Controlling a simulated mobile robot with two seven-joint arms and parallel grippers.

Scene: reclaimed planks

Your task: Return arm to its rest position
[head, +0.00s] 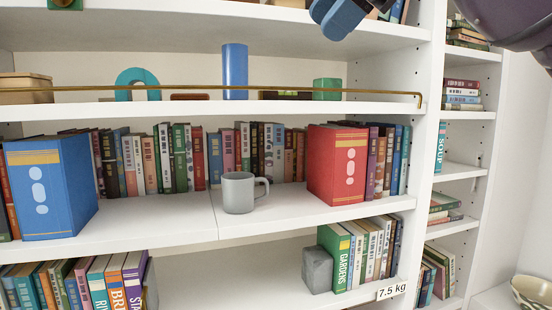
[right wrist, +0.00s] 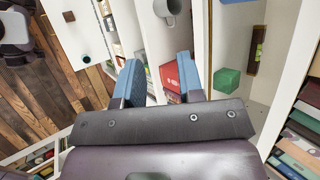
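My right gripper (head: 340,16) is at the top of the head view, with its blue fingers in front of the upper shelf. Its dark arm (head: 490,18) comes in from the top right corner. In the right wrist view its two blue fingers (right wrist: 160,62) stand apart with nothing held between them. The red book (right wrist: 171,78) shows between and beyond them. My left gripper is in neither view.
A white bookcase fills the view. A grey mug (head: 239,192) stands between a blue book (head: 50,185) and a red book (head: 336,163). A brass rail (head: 200,88) crosses the shelf above, before a blue cylinder (head: 235,70) and green block (head: 327,84).

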